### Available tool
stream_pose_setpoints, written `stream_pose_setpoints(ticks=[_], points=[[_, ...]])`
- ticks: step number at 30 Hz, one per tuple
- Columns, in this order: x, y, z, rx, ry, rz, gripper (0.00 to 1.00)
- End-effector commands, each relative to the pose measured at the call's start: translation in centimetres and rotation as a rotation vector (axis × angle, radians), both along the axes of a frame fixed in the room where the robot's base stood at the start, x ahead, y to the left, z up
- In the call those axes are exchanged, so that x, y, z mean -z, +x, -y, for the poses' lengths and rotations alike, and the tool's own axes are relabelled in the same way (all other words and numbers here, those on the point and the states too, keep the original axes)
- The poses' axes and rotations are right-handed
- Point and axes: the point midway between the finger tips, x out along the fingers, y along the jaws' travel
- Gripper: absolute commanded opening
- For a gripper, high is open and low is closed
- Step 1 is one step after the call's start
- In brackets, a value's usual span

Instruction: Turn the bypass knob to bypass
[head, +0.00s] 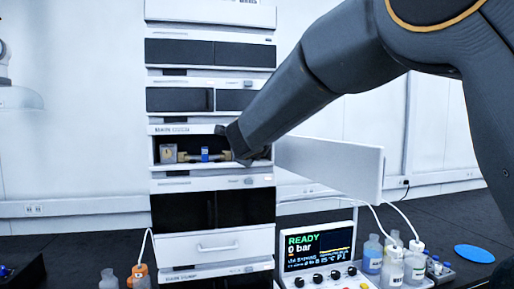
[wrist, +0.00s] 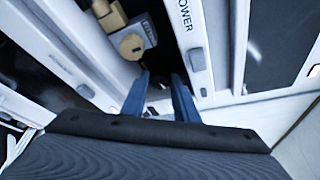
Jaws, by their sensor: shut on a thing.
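The instrument stack in the head view has an open bay (head: 184,141) behind a swung-out white door (head: 330,168). My arm reaches into the right side of this bay, and its wrist hides most of my gripper there. In the wrist view my gripper (wrist: 161,80) has its two blue fingers a little apart, shut on a small part between them, which I take for the bypass knob (wrist: 158,98). The knob is mostly hidden by the fingers, so its pointer and setting cannot be read.
Inside the bay are a blue-labelled column (head: 205,154) with brass-coloured fittings and a grey block (head: 168,153). A display (head: 318,247) reads READY, 0 bar. Several bottles (head: 393,262) and a blue disc (head: 474,253) are on the dark bench at the right.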

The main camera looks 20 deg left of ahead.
Motion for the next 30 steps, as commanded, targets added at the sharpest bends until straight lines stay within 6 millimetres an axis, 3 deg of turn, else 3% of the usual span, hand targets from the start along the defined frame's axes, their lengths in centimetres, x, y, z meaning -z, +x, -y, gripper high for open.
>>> stream_pose_setpoints(ticks=[12, 30], points=[[-0.21, 0.11, 0.21, 0.0, 0.193, -0.12, 0.05], [-0.11, 0.15, 0.26, 0.001, 0.235, -0.146, 0.05]])
